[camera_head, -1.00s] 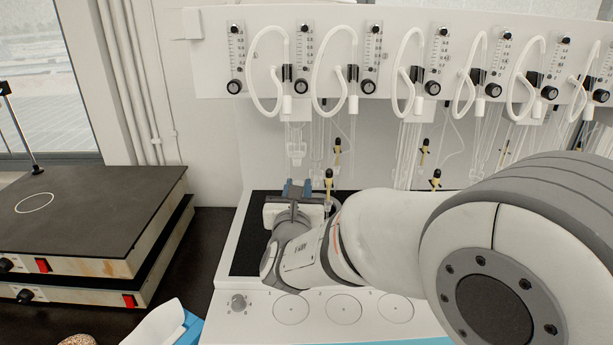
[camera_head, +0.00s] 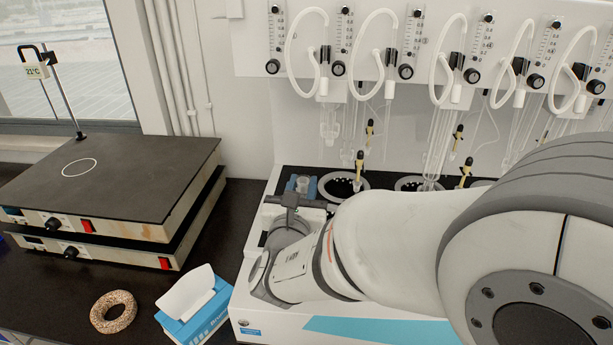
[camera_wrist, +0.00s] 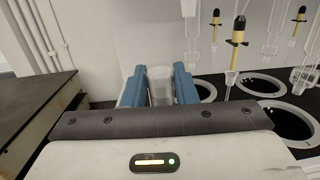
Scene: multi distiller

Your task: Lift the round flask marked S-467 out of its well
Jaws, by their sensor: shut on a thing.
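My gripper (camera_head: 302,187) is shut on the clear neck of a flask, with a blue finger on each side. In the wrist view the neck (camera_wrist: 160,86) stands upright between the fingers. The flask's round body is hidden behind my gripper, and the mark S-467 cannot be read. In the head view my gripper is just left of an open, ringed well (camera_head: 343,185) in the dark top of the distiller. Whether the flask's bottom is clear of the heater cannot be seen.
Clear glass tubes (camera_head: 330,122) and yellow-and-black fittings (camera_head: 359,168) hang behind and right of my gripper. Stacked hot plates (camera_head: 110,175) stand at the left. A cork ring (camera_head: 113,311) and a tissue box (camera_head: 195,305) lie in front. Dark bench between them is bare.

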